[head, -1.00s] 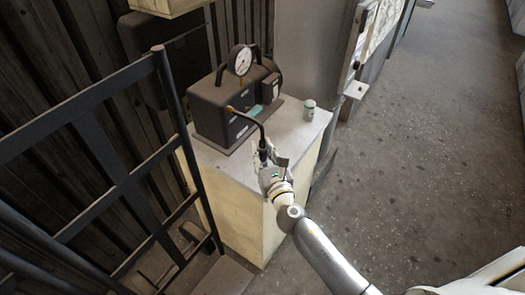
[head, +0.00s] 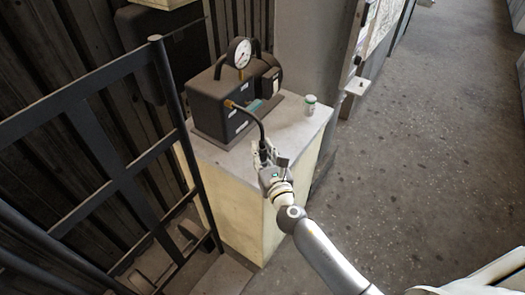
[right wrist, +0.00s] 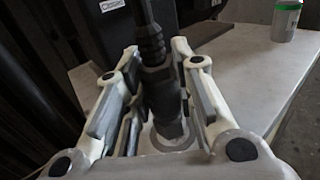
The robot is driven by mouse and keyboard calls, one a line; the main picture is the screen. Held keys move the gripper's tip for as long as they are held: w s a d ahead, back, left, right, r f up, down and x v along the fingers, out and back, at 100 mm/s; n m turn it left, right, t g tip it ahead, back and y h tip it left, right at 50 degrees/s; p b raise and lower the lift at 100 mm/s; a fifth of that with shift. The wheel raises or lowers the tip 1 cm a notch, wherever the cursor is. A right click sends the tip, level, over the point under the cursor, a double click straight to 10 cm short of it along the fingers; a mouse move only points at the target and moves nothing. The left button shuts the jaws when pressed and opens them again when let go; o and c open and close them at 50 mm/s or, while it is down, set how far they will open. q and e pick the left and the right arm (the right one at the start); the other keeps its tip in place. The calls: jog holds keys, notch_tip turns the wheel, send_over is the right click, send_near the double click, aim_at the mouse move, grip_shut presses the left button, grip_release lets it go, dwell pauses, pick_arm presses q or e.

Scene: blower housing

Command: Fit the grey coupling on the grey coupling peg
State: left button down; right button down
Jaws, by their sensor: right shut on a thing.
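The grey coupling (right wrist: 158,88) is a dark, ribbed cable end between the fingers of my right gripper (right wrist: 160,65) in the right wrist view. In the head view my right gripper (head: 264,155) is shut on it at the front edge of the cabinet top. A black cable (head: 255,120) arcs from the coupling to a brass fitting (head: 229,104) on the blower housing (head: 215,105). A light ring shows around the coupling's lower end in the wrist view; I cannot tell whether it is part of the peg. The coupling peg is not clearly visible. My left gripper is out of view.
The pale cabinet top (head: 292,128) carries the housing with its round gauge (head: 239,52). A small white-and-green can (head: 310,105) stands at the right of the top. A dark metal railing (head: 120,165) stands to the left. Open floor lies to the right.

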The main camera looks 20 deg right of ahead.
jog(key=shift+f, duration=0.3)
jog(key=c, duration=1.1)
grip_release()
jog(key=shift+s, duration=0.1)
jog(key=s, duration=1.1)
jog(key=shift+s, duration=0.4)
